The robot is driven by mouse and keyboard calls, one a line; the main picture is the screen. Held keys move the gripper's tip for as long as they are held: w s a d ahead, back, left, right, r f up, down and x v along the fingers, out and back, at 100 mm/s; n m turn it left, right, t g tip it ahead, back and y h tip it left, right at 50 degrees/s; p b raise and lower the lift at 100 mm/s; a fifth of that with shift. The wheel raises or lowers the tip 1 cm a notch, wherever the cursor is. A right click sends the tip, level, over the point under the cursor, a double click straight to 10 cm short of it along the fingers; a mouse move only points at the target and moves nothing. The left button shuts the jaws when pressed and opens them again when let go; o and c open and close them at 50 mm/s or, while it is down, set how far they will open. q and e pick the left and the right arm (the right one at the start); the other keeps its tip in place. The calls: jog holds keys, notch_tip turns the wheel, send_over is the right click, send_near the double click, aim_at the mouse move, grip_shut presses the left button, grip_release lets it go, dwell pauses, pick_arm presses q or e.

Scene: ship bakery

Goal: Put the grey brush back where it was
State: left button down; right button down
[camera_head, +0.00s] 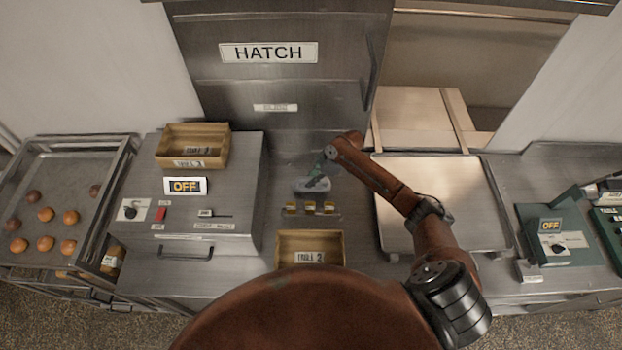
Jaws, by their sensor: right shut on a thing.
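The grey brush (306,185) is at the middle of the steel counter, behind a row of small yellow-brown pieces. My right gripper (318,181) reaches in from the right and is shut on the brush from above. The fingers hide part of the brush, and I cannot tell whether it touches the counter. My left gripper does not show.
Small yellow-brown pieces (310,208) lie just in front of the brush. A wooden box (279,247) stands nearer to me, and another (162,157) sits on the steel unit at left. A tray of buns (75,170) is far left. A pale board (440,200) lies right.

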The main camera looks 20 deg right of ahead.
jog(key=c, duration=2.2)
grip_release()
jog(key=shift+c, duration=0.2)
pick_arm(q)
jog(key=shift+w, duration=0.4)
pick_arm(e)
jog(key=o, duration=0.4)
jog(key=shift+o, duration=0.2)
jog(key=shift+r, duration=0.1)
